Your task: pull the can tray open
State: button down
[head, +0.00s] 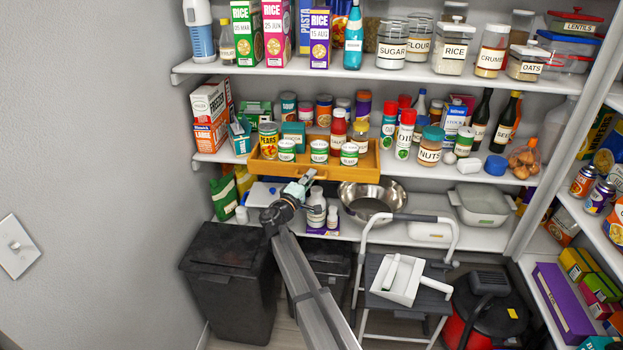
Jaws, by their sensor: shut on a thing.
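The can tray (268,169) is an orange-brown wooden tray on the middle shelf, left of centre in the head view. The exact grip spot is small and partly hidden by the fingers.
A metal bowl (372,198) and small white bottles (332,216) stand on the shelf below. A step stool (405,272) with a white scoop stands at lower right of my arm. Dark bins (229,285) stand at lower left. A nuts jar (430,147) and other bottles are right of the tray.

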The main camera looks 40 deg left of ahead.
jog(key=shift+s+d, duration=0.35)
jog(key=shift+s, duration=0.1)
jog(key=c, duration=1.2)
grip_release()
jog(key=v, duration=1.2)
